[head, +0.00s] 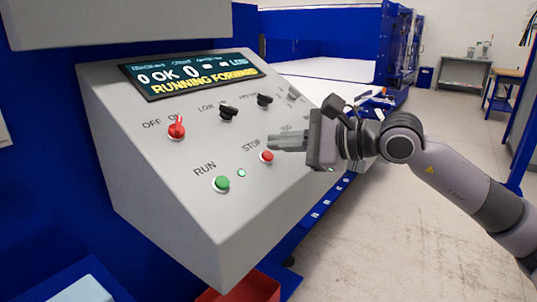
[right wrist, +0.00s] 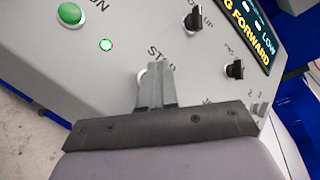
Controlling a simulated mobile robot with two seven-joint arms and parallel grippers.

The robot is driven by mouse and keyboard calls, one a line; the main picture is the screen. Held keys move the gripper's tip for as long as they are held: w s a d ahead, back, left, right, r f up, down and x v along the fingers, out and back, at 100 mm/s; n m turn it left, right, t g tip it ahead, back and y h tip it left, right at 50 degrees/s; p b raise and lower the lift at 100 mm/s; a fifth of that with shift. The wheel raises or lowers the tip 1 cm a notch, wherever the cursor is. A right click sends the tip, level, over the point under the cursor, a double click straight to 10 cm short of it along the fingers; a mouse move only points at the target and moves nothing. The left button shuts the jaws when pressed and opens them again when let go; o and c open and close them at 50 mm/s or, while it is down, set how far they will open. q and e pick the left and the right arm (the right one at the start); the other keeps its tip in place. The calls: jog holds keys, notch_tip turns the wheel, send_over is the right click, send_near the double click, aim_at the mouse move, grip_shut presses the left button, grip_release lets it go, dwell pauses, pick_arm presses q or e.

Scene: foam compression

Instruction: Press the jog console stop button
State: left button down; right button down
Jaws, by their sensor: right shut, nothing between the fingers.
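The red stop button (head: 267,157) sits on the sloped grey face of the jog console (head: 150,205), just below the word STOP. My right gripper (head: 272,143) comes in from the right with its fingers closed and empty. In the head view its fingertips show just above the stop button; whether they touch it I cannot tell. In the right wrist view the closed fingers (right wrist: 155,70) cover most of the button, and only a pale edge (right wrist: 141,77) shows beside them. My left gripper is not in view.
A green RUN button (head: 221,184) and a small lit green lamp (head: 241,173) are left of the stop button. A red OFF/ON switch (head: 177,130) and black knobs (head: 228,112) sit higher. The display (head: 195,75) reads RUNNING FORWARD. A red bin (head: 250,289) stands below.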

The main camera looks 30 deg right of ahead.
jog(key=shift+w+f, duration=0.1)
jog(key=shift+f, duration=0.05)
dwell(0.7)
jog(key=shift+w+f+b, duration=0.15)
jog(key=shift+f+b, duration=0.05)
jog(key=shift+b, duration=0.1)
jog(key=shift+w+a+f, duration=0.15)
jog(key=shift+w+f, duration=0.05)
jog(key=shift+f, duration=0.25)
dwell(0.6)
jog(key=shift+s+r, duration=0.1)
jog(key=shift+r, duration=0.05)
jog(key=shift+s+r+b, duration=0.35)
jog(key=shift+r, duration=0.25)
jog(key=r, duration=0.1)
jog(key=s+d+r, duration=0.1)
jog(key=r, duration=0.1)
jog(key=s+r, duration=0.1)
jog(key=shift+s+d+r, duration=0.15)
jog(key=shift+s, duration=0.05)
dwell(0.4)
